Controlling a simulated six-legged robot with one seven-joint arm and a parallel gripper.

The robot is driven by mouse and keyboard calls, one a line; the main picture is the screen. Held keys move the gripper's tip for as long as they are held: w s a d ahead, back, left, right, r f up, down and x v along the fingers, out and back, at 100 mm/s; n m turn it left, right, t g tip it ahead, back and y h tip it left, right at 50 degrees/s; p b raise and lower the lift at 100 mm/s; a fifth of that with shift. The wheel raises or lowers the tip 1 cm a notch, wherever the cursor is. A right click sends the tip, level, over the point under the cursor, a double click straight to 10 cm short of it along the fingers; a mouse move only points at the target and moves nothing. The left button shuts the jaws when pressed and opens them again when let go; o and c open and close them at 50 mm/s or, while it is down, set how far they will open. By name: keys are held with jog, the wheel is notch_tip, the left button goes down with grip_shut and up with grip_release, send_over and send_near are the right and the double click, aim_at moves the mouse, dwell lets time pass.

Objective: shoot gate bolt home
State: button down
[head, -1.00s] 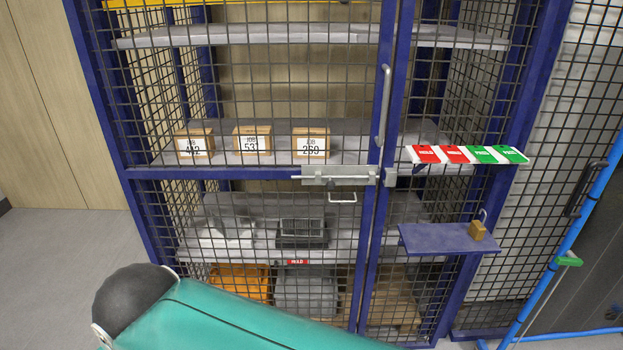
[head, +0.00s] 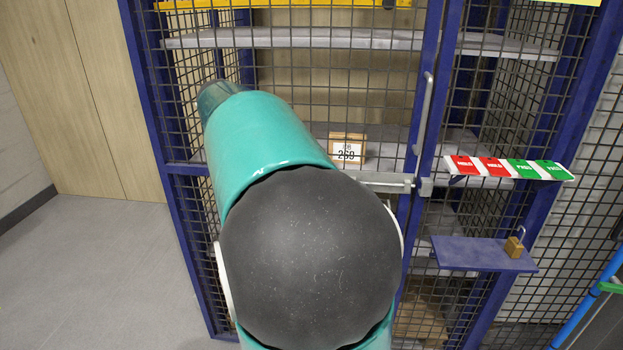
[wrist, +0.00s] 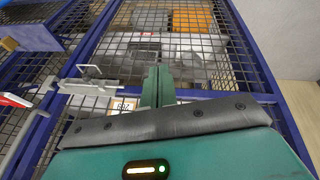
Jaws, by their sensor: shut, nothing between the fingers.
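The gate bolt (head: 385,181) is a pale metal slide on the blue-framed mesh gate. In the head view only its right end shows; my arm hides the rest. The keeper (head: 426,187) sits just right of it on the post; I cannot tell whether the rod tip enters it. In the wrist view the bolt plate (wrist: 88,87) and its bent wire handle (wrist: 90,70) are left of my gripper (wrist: 158,72). My gripper is shut and empty, in front of the mesh and apart from the handle. It is hidden in the head view.
A vertical pull handle (head: 421,112) stands above the bolt. Right of the gate are a strip of red and green tags (head: 508,168) and a blue shelf (head: 470,252) with a brass padlock (head: 514,247). A box marked 269 (head: 347,150) is behind the mesh. Floor at left is clear.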

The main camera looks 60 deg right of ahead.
jog(key=s+d+f+m+g, duration=0.1)
jog(key=s+d+m+g, duration=0.1)
jog(key=d, duration=0.8)
jog(key=s+d+f+m+g+h, duration=0.1)
jog(key=s+d+m+g, duration=0.1)
jog(key=d, duration=0.9)
jog(key=shift+m+g, duration=0.4)
jog(key=shift+m, duration=0.5)
jog(key=s+d+f, duration=0.5)
jog(key=s+f, duration=0.2)
jog(key=f, duration=0.2)
jog(key=shift+d, duration=0.3)
jog(key=s+d, duration=0.2)
jog(key=s, duration=0.3)
jog(key=shift+s+d, duration=0.3)
jog(key=shift+d, duration=0.1)
